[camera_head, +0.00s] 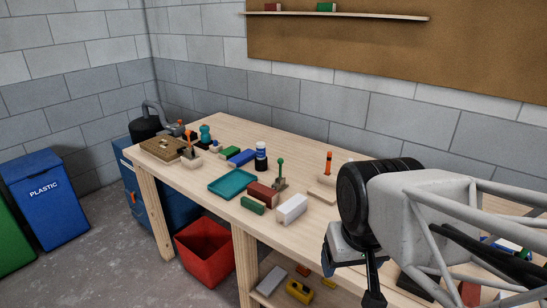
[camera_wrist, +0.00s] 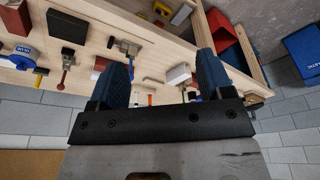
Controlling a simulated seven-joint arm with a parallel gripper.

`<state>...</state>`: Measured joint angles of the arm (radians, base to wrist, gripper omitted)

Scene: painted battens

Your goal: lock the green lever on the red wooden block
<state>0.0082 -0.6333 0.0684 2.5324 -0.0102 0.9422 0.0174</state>
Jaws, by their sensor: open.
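The red wooden block (camera_head: 262,193) lies near the front middle of the workbench in the head view. The green lever (camera_head: 280,168) stands nearly upright, with a round knob on top, at the block's right rear end. Its foot is partly hidden, and I cannot tell how it joins the block. My gripper (camera_head: 351,278) is to the right of both and apart from them, by the bench's front edge. In the wrist view my gripper (camera_wrist: 162,84) shows two blue fingers spread wide with nothing held between them. I cannot surely pick out the green lever there.
A white block (camera_head: 292,208) and a green block (camera_head: 252,205) lie close to the red block. A teal tray (camera_head: 232,184) is to its left. An orange lever (camera_head: 328,164) stands behind right. A red bin (camera_head: 204,247) is on the floor.

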